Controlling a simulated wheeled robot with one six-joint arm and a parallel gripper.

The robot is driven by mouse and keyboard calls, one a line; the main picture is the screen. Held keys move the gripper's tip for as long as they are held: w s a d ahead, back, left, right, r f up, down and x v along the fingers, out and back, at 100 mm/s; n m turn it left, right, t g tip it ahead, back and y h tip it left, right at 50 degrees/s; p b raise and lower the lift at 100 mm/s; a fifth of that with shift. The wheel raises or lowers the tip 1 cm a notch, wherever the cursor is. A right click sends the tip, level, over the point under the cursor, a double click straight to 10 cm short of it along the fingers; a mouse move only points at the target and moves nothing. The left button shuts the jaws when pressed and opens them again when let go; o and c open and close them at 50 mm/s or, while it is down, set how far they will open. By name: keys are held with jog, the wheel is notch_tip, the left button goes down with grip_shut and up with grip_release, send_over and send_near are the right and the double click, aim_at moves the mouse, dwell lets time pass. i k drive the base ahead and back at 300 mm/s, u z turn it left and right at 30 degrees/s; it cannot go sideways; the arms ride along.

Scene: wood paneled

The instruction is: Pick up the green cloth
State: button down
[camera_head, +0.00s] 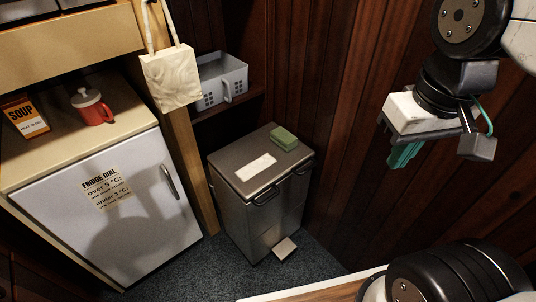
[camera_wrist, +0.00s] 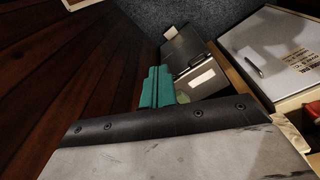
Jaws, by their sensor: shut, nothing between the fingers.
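The green cloth (camera_head: 284,138) looks like a small folded block. It lies on the lid of the grey metal bin (camera_head: 232,162), at the back right corner. My gripper (camera_head: 404,155) has teal fingers pointing down and is to the right of the bin, apart from the cloth. In the wrist view my gripper's fingers (camera_wrist: 157,86) are together and empty. A small pale green part of the cloth (camera_wrist: 184,98) shows just beside them there, and the rest of it is hidden behind the gripper.
A white label (camera_head: 256,167) is on the bin lid. A white fridge (camera_head: 110,210) stands left of the bin under a counter with a red mug (camera_head: 95,108) and a soup packet (camera_head: 25,117). A cream bag (camera_head: 171,78) hangs by a grey basket (camera_head: 222,80). Wood panelling closes the right side.

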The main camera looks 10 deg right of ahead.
aim_at(286, 140)
jog(key=u, duration=0.55)
jog(key=k, duration=0.65)
jog(key=u, duration=0.5)
jog(key=i, duration=0.65)
jog(key=z, duration=0.65)
jog(key=i, duration=0.85)
jog(key=z, duration=0.65)
